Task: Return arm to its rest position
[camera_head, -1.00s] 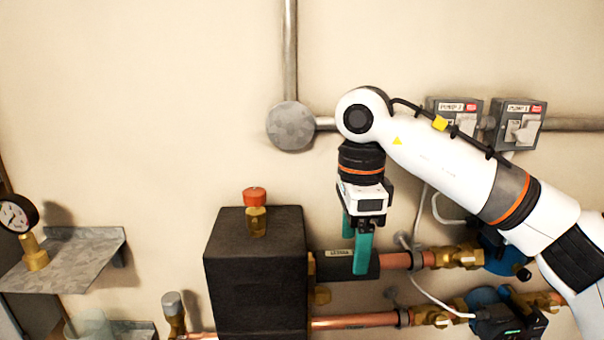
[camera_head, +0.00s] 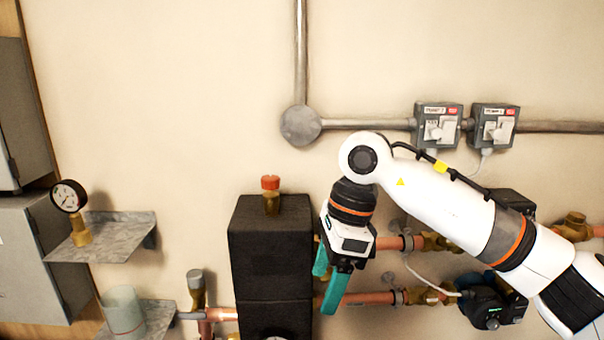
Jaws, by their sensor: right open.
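My right arm comes in from the lower right, white with orange rings. My right gripper (camera_head: 328,285) has teal fingers that point down and slightly left. It is open, with nothing between its fingers. It hangs in front of the copper pipes, at the right edge of the black insulated block (camera_head: 270,250). I cannot tell whether it touches the block. My left gripper is not in view.
A red-capped brass fitting (camera_head: 270,195) tops the block. A pressure gauge (camera_head: 70,198) stands on the upper shelf (camera_head: 120,240), a glass beaker (camera_head: 123,310) on the lower one. Two switch boxes (camera_head: 438,127) (camera_head: 494,127) are on the wall. A pump (camera_head: 492,302) sits lower right.

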